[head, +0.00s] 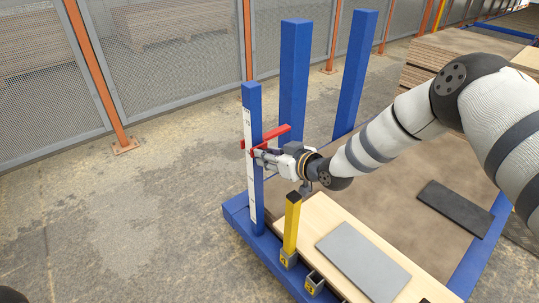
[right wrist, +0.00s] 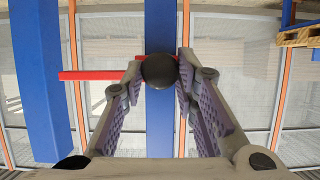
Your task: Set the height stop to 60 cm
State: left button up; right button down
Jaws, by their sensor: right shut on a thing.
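The height stop is a red bar (head: 270,136) on a blue post with a white scale strip (head: 248,170). It sits in the upper half of the strip, a little below a printed number near the top; the marks are too small to read surely. The red bar (right wrist: 90,75) also shows in the right wrist view, with a round black knob (right wrist: 160,71) in front of the post (right wrist: 160,125). My right gripper (head: 259,156) is at the stop, its fingers shut on the knob from both sides. My left gripper is not in view.
Two taller blue posts (head: 294,70) (head: 356,70) stand behind. A yellow post (head: 292,225) stands near the front below my right forearm. A grey board (head: 362,262) lies on pale wood, a dark one (head: 455,208) on the brown deck. Mesh fencing (head: 170,70) closes the back.

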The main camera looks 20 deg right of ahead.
notch_tip(320, 180, down, 3)
jog(key=shift+f+b, duration=0.2)
jog(key=shift+b, duration=0.7)
jog(key=c, duration=1.3)
grip_release()
jog(key=shift+r, duration=0.1)
jog(key=v, duration=1.2)
